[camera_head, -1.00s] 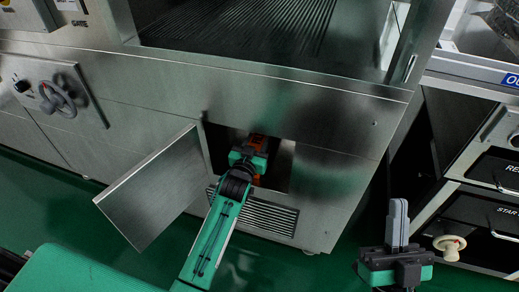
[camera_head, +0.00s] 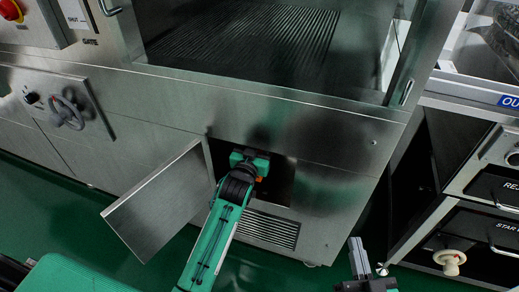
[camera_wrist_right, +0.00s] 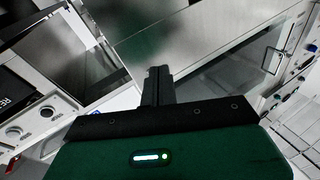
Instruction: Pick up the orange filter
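The orange filter (camera_head: 259,179) is inside a low opening in the steel washer's front; only a small orange patch shows beside my left gripper. My left gripper (camera_head: 250,160) reaches into that opening. Its fingers are hidden behind its own body, so I cannot tell whether they hold the filter. My right gripper (camera_head: 356,244) is at the lower right of the head view, in front of the washer, with its fingers together and nothing between them. The right wrist view also shows its fingers (camera_wrist_right: 158,72) closed together.
The opened metal door (camera_head: 155,203) juts out left of the opening, close to my left arm. A vented grille (camera_head: 267,230) is below the opening. A handwheel (camera_head: 67,113) is at left. A cabinet with a white knob (camera_head: 450,262) stands at right. Green floor is clear in front.

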